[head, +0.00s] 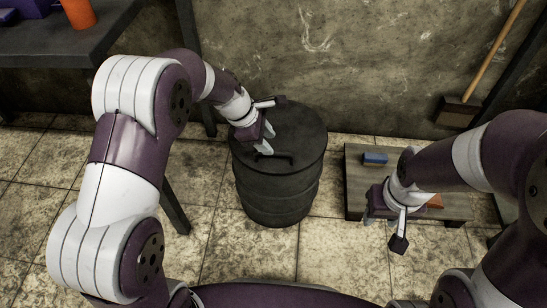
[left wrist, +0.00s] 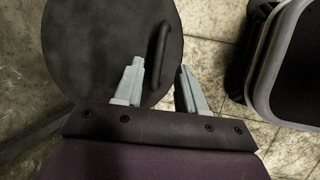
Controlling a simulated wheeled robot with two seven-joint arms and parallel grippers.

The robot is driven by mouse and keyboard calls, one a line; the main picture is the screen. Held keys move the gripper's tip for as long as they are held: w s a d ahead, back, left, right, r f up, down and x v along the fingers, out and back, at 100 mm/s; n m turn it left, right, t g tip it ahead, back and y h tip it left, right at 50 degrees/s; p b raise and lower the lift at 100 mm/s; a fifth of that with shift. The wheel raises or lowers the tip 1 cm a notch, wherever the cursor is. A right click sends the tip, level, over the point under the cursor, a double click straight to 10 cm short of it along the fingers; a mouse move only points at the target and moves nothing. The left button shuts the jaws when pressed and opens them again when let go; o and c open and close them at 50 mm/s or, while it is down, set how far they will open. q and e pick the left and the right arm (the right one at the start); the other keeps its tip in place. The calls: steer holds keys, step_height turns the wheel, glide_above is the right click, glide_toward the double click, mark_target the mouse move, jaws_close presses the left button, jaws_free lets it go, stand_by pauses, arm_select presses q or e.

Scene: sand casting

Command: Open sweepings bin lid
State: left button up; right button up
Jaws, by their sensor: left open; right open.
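The sweepings bin (head: 277,195) is a dark ribbed drum standing on the tiled floor by the wall. Its round dark lid (head: 300,125) lies flat on top, closed; the lid also shows in the left wrist view (left wrist: 95,45). A thin bar handle (head: 277,158) sits on the lid near its front edge; in the left wrist view the handle (left wrist: 160,40) has its near end between the finger lines. My left gripper (head: 268,142) is open over the lid, fingers pointing at the handle; contact cannot be told. My right gripper (head: 381,221) is open and empty, over the low platform.
A low wooden platform (head: 358,180) right of the bin carries a blue block (head: 375,158) and an orange piece (head: 435,201). A broom (head: 460,108) leans at the wall. A dark table (head: 60,45) with an orange cup (head: 79,13) stands upper left.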

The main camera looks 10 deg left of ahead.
mark_target(277, 152)
arm_select(q)
steer(key=b+x, duration=0.1)
steer(key=x, duration=0.3)
steer(key=shift+w+a+f+b, duration=0.1)
steer(key=shift+w+f+b, duration=0.1)
steer(key=shift+b, duration=0.1)
steer(key=shift+d+f, duration=0.25)
steer(key=shift+f, duration=0.1)
arm_select(e)
step_height(277, 152, down, 3)
steer(key=shift+f, duration=0.1)
arm_select(q)
steer(key=shift+s, duration=0.1)
steer(key=shift+c, duration=0.3)
arm_select(e)
steer(key=shift+s, duration=0.1)
